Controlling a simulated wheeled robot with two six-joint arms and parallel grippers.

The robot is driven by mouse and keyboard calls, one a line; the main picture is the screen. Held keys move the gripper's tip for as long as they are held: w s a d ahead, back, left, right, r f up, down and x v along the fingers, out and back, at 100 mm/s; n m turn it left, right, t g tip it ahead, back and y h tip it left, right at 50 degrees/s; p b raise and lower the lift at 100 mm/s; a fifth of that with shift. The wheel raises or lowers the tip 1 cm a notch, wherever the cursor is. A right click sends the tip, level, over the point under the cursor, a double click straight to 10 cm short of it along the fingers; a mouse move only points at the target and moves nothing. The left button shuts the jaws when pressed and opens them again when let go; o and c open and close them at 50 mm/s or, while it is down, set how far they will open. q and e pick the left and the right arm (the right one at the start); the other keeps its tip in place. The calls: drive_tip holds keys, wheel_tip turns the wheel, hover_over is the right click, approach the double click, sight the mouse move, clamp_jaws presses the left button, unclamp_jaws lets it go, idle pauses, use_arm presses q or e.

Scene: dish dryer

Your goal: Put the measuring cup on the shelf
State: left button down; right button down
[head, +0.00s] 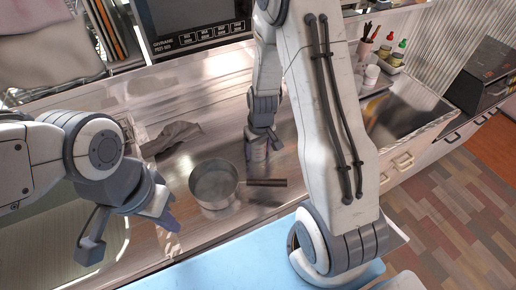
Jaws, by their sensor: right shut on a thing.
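My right gripper (264,136) points down over the wooden counter and is shut on a small greyish cup (256,151), which I take to be the measuring cup. The fingers cover part of the cup, and I cannot tell whether its base touches the counter. My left gripper (130,234) is at the lower left, open and empty, with its fingers wide apart. It is to the left of a metal saucepan and apart from the cup. I cannot clearly make out which surface is the shelf.
The metal saucepan (213,181) sits on the counter (205,225), its dark handle pointing right, just below the cup. A grey cloth (173,137) lies left of my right gripper. A metal sink (400,112), bottles (389,48) and a dark appliance (486,76) are at the right.

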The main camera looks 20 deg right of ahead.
drive_tip(key=shift+f, duration=0.2)
unclamp_jaws()
